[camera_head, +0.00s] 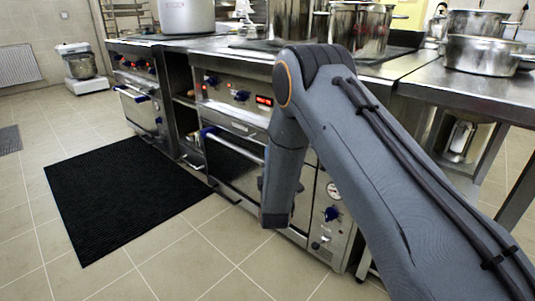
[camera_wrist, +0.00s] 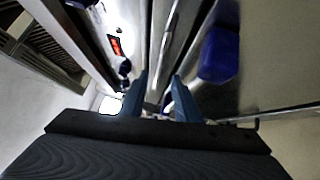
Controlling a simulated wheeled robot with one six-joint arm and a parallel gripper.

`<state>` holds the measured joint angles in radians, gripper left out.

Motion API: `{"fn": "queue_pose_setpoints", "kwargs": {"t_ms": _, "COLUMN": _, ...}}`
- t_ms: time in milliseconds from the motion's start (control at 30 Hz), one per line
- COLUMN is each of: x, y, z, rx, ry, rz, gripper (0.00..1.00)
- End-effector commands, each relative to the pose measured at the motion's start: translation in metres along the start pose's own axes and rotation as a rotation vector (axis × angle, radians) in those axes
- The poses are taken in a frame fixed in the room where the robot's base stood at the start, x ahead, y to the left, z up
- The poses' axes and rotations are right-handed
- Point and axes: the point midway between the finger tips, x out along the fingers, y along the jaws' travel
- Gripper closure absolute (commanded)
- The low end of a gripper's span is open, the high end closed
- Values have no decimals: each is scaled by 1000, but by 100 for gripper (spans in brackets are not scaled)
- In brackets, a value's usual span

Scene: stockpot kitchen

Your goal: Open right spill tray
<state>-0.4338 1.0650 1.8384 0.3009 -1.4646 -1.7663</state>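The right range's spill tray (camera_head: 232,117) appears as a thin metal strip between the knob panel and the oven door, and it looks shut. In the wrist view, narrow metal strips (camera_wrist: 168,35) run down toward my gripper, but I cannot tell which one is the tray. My gripper (camera_wrist: 161,88) shows there as two blue fingers, apart, with the range front beyond and between them. I cannot tell whether they touch it. In the head view my arm hides the gripper and the right part of the range front.
The oven door handle (camera_head: 232,146) with blue ends runs below the tray. Blue knobs and a red display (camera_head: 264,101) sit above it. Pots (camera_head: 357,30) stand on the range top. A black mat (camera_head: 125,195) and open tiled floor lie at left.

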Motion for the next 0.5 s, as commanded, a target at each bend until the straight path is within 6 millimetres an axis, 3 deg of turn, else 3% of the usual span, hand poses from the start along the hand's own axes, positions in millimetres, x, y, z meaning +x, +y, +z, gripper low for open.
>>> {"fn": "queue_pose_setpoints", "kwargs": {"t_ms": 167, "x": 15, "y": -1, "z": -1, "rx": -13, "ry": -4, "rz": 16, "gripper": 71}}
{"fn": "queue_pose_setpoints", "kwargs": {"t_ms": 500, "x": 64, "y": -1, "z": -1, "rx": -11, "ry": -3, "rz": 14, "gripper": 71}}
